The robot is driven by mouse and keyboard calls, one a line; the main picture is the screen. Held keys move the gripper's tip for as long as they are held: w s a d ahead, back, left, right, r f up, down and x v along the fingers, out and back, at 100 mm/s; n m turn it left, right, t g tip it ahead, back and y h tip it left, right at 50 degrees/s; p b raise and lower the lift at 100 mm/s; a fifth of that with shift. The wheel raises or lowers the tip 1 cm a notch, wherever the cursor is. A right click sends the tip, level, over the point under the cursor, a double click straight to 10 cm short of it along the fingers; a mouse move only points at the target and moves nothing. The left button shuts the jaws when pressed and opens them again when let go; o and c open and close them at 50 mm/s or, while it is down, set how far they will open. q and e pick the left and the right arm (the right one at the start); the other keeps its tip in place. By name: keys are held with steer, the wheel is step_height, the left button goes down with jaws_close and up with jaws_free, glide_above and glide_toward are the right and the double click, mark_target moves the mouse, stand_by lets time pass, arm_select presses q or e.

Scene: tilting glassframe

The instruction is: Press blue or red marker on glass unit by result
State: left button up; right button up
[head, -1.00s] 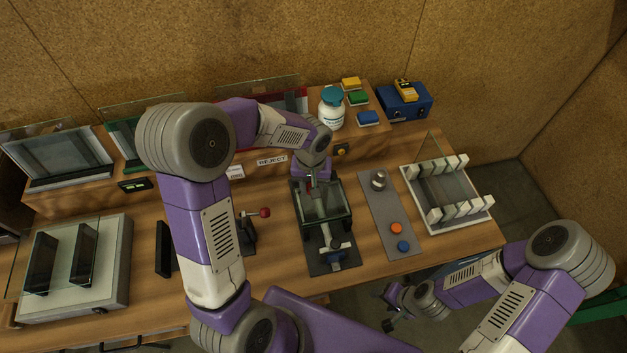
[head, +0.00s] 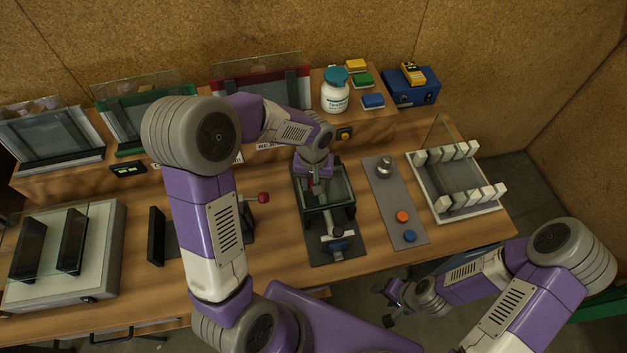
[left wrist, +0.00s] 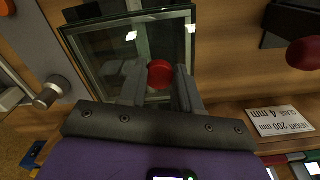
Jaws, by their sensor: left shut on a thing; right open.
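The glass unit (head: 341,184) lies in a dark clamp fixture at the middle of the table; it also shows in the left wrist view (left wrist: 105,58). My left gripper (left wrist: 160,82) is shut on a small round-topped red marker (left wrist: 160,73), over the near-edge part of the unit in that view. Whether the marker touches the glass I cannot tell. In the head view my left gripper (head: 310,186) partly hides the unit. An orange-red disc (head: 402,216) and a blue disc (head: 409,236) sit on a grey mat. My right gripper (head: 389,302) is open and empty beyond the table's front edge.
A red-ball lever (head: 263,197) stands left of the fixture. A metal knob (head: 384,168) is on the grey mat. A white slotted rack (head: 467,213) is at right. Framed panes, a white bottle (head: 335,95) and coloured blocks stand on the rear shelf.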

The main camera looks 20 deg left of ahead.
arm_select(q)
steer(key=shift+f, duration=0.3)
steer(key=o, duration=1.1)
step_height(320, 180, up, 8)
steer(key=shift+f+p, duration=0.15)
steer(key=shift+p, duration=0.3)
steer(key=shift+s+f, duration=0.1)
